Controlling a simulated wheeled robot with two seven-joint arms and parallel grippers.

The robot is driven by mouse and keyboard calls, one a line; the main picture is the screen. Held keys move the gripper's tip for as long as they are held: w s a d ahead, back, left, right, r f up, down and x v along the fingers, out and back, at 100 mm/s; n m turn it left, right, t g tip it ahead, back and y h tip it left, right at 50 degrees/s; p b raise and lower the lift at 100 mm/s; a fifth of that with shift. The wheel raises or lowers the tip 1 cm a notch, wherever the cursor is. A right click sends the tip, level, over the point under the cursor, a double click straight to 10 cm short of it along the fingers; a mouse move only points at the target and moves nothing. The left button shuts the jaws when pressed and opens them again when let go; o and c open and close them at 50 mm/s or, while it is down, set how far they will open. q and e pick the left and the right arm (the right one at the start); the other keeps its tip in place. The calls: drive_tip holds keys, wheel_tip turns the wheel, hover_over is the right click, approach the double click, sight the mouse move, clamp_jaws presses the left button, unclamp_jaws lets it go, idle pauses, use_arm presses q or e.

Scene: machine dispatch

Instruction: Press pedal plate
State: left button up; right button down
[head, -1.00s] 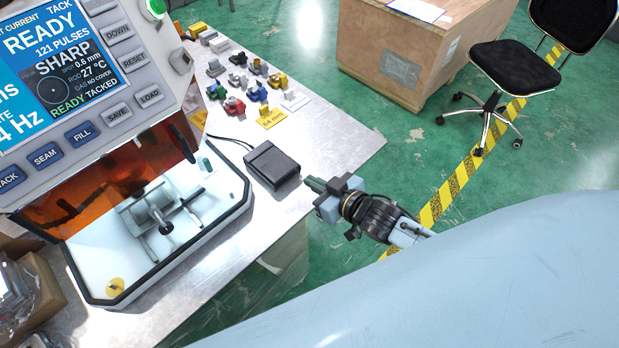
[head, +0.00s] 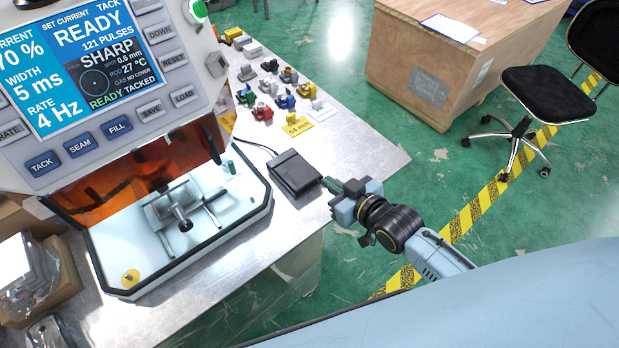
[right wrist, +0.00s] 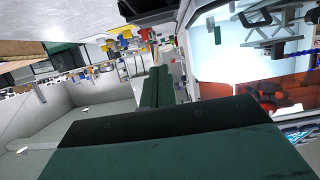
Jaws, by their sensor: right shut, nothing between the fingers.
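The black pedal plate (head: 296,172) lies on the metal table to the right of the machine, with a cable running from its back left. My right gripper (head: 328,184) is shut and empty, with its green fingertips at the pedal's right edge in the head view. I cannot tell whether they touch it. In the right wrist view the closed green fingers (right wrist: 158,88) point away from the camera, and a dark piece at the top edge may be the pedal. My left gripper is not in view.
The machine (head: 105,85) with its lit screen and open white chamber (head: 150,255) stands left of the pedal. Several coloured parts (head: 268,92) and a yellow card (head: 297,127) lie behind it. A wooden crate (head: 430,60) and a black chair (head: 545,95) stand on the floor.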

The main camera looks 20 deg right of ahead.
drive_tip(key=shift+a+r, duration=0.1)
drive_tip(key=shift+r, duration=0.2)
drive_tip(key=shift+w, duration=0.1)
drive_tip(key=b, duration=0.1)
hover_over(307, 182)
wheel_tip(307, 182, down, 3)
drive_tip(key=shift+f, duration=0.15)
wheel_tip(307, 182, down, 3)
drive_tip(key=shift+f+b, duration=0.1)
drive_tip(key=shift+b, duration=0.3)
drive_tip(key=shift+f, duration=0.5)
